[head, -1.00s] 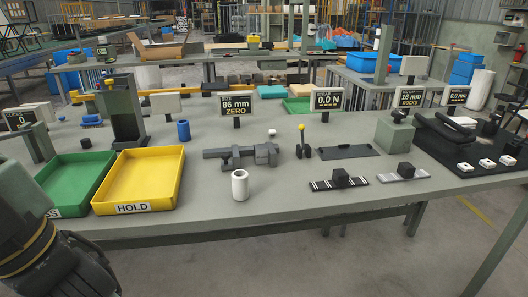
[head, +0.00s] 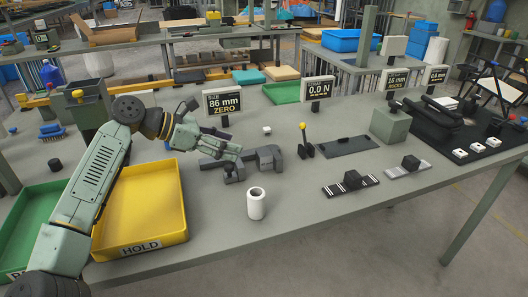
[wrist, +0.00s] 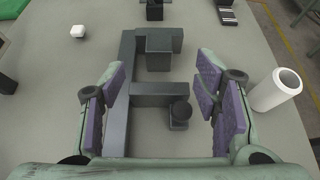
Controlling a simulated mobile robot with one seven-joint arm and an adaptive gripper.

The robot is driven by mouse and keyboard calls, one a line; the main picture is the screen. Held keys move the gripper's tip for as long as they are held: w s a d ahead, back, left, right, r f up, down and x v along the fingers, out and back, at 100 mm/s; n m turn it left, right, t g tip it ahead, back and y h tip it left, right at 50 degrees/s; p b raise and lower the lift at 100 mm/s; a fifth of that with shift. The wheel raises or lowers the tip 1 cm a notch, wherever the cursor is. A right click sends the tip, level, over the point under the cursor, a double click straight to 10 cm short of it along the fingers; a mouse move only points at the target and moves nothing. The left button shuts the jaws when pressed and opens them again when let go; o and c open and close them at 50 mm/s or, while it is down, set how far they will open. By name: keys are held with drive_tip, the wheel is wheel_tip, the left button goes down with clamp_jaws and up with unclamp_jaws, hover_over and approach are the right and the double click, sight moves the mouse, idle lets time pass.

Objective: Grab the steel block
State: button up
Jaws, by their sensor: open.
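A dark grey measuring fixture with a long bar and jaws (head: 240,162) lies on the bench; it also shows in the wrist view (wrist: 121,120). A dark, box-shaped steel block (wrist: 158,52) sits at its far jaw, and in the head view it is at the right end (head: 270,158). I cannot tell if the block touches the jaw. My gripper (wrist: 165,103) is open with purple pads, above the near part of the fixture, with the sliding jaw and round knob between its fingers. The block is ahead of the fingertips. The gripper (head: 217,132) partly hides the fixture in the head view.
A white cylinder (head: 257,204) stands close to the gripper's right in the wrist view (wrist: 277,90). A small white cube (head: 267,130) lies beyond the fixture. The 86 mm display (head: 224,103) stands behind it. The yellow HOLD tray (head: 150,237) is at the left front.

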sight(263, 153)
drive_tip(key=p+x, duration=0.1)
drive_tip(key=x, duration=0.3)
drive_tip(key=shift+d+f, duration=0.15)
drive_tip(key=shift+d, duration=0.25)
drive_tip(key=p+x, duration=0.3)
drive_tip(key=x, duration=0.1)
drive_tip(key=shift+w+d+f, duration=0.1)
drive_tip(key=shift+w+d, duration=0.2)
drive_tip(key=shift+w+d+f, duration=0.1)
drive_tip(key=shift+d+f, duration=0.1)
drive_tip(key=shift+f, duration=0.1)
drive_tip(key=shift+c, duration=0.2)
clamp_jaws()
drive_tip(key=shift+r, duration=0.15)
